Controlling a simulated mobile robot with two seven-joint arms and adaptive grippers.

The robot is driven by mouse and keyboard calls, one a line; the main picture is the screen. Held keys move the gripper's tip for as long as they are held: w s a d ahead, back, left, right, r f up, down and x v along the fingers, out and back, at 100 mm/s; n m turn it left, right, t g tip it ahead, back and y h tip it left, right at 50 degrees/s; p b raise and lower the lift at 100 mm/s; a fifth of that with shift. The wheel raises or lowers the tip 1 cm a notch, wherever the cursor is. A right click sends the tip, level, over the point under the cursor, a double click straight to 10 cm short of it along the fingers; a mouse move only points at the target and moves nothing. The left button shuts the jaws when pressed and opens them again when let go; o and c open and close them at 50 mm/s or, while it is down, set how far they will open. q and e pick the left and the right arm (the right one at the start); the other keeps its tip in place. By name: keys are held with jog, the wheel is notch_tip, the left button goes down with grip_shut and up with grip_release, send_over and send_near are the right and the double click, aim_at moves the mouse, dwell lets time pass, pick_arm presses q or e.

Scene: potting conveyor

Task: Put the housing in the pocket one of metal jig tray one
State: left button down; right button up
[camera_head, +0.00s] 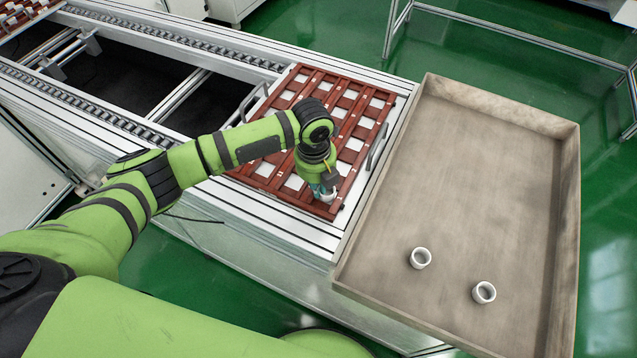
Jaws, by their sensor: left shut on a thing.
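The jig tray (283,178) is a red-brown grid frame with pale square pockets and metal side handles, lying on the conveyor. My left gripper (326,192) points down over the tray's near right corner. It is shut on a small white housing (329,198), which is mostly hidden by the fingers. The housing is at or just above a corner pocket; I cannot tell whether it is seated. My left wrist and forearm hide part of the tray's middle. My right gripper is not in view.
A large grey-brown bin (470,190) stands right of the conveyor with raised walls. Two white ring-shaped housings, one on the left (421,258) and one on the right (484,292), lie near its front. Another red-brown tray (22,14) sits at the far left.

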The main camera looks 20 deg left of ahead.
pick_arm(q)
jog(key=c, duration=1.7)
grip_release()
jog(key=shift+f, duration=0.1)
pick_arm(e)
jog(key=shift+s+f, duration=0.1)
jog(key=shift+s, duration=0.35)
pick_arm(q)
jog(key=shift+r, duration=0.2)
jog(key=r, duration=0.4)
jog(key=r+b, duration=0.1)
jog(key=r, duration=0.7)
jog(key=shift+s+a+b, duration=0.1)
jog(key=shift+a+b, duration=0.2)
jog(key=shift+b, duration=0.05)
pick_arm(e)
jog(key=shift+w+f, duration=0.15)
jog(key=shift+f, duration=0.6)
